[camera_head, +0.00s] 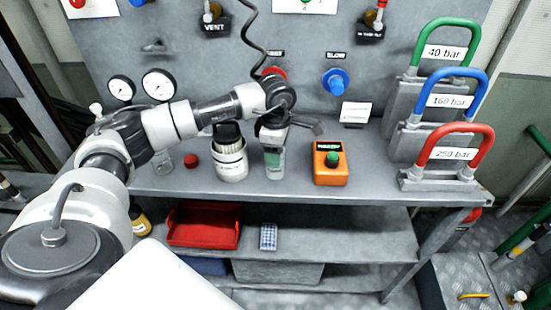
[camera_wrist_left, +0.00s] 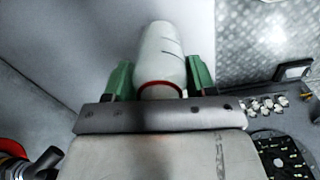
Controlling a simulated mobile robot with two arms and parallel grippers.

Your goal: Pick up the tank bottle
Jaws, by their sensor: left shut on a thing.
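The tank bottle (camera_head: 273,168) is a pale bottle, upright, at the middle of the grey bench in the head view. My left gripper (camera_head: 273,148) comes down on it from above and is shut on it. The left wrist view shows the pale bottle (camera_wrist_left: 162,55), with a red ring around it, between the two green fingers of the left gripper (camera_wrist_left: 160,80). I cannot tell whether the bottle's base touches the bench. My right gripper is not in view.
A white pot (camera_head: 231,165) with dark contents stands close left of the bottle. An orange box with a green button (camera_head: 331,165) is to its right. Coloured handles (camera_head: 455,145) stand at the right end. A gauge panel rises behind. A red tray (camera_head: 203,232) lies on the shelf below.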

